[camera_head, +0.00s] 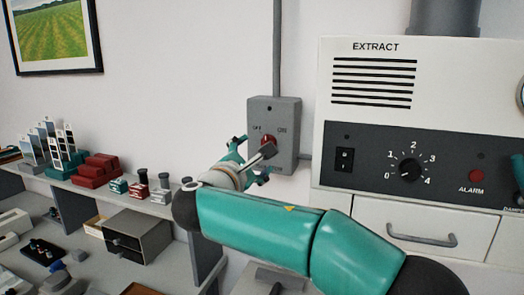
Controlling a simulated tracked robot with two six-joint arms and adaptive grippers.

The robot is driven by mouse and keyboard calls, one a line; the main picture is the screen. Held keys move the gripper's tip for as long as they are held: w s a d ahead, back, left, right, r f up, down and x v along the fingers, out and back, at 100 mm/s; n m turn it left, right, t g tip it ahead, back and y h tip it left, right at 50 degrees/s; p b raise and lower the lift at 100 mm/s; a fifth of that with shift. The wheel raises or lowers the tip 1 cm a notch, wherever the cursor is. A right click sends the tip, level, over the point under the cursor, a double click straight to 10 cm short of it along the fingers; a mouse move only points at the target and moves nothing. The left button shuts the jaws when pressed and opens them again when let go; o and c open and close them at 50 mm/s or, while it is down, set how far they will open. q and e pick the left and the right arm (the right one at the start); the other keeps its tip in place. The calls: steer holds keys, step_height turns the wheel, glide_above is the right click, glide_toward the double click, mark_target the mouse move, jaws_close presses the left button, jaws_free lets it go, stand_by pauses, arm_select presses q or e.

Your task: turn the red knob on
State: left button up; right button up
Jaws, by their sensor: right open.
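A grey switch box (288,118) is fixed to the white wall, with a conduit running up from it. I cannot tell whether a finger touches the knob. My left gripper is not in view.
A white extract panel (375,82) stands right of the box, with a black dial (410,170), a black rocker switch (344,159) and a red alarm light (476,175). A shelf (130,204) on the left bears red and teal blocks. Bare wall lies left of the box.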

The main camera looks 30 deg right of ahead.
steer(key=shift+v, duration=1.75)
steer(key=shift+c, duration=0.4)
steer(key=shift+c, duration=1.3)
steer(key=shift+n, duration=0.4)
steer(key=shift+c, duration=1.4)
steer(key=shift+s+d+n, duration=0.1)
steer(key=shift+n, duration=0.5)
steer(key=shift+c, duration=0.8)
steer(key=s+a+n+b, duration=0.2)
steer(key=s+a+n, duration=0.15)
steer(key=n, duration=0.45)
steer(key=p+x, duration=0.4)
steer(key=x, duration=1.2)
steer(key=shift+w+a, duration=0.2)
steer(key=shift+w, duration=0.2)
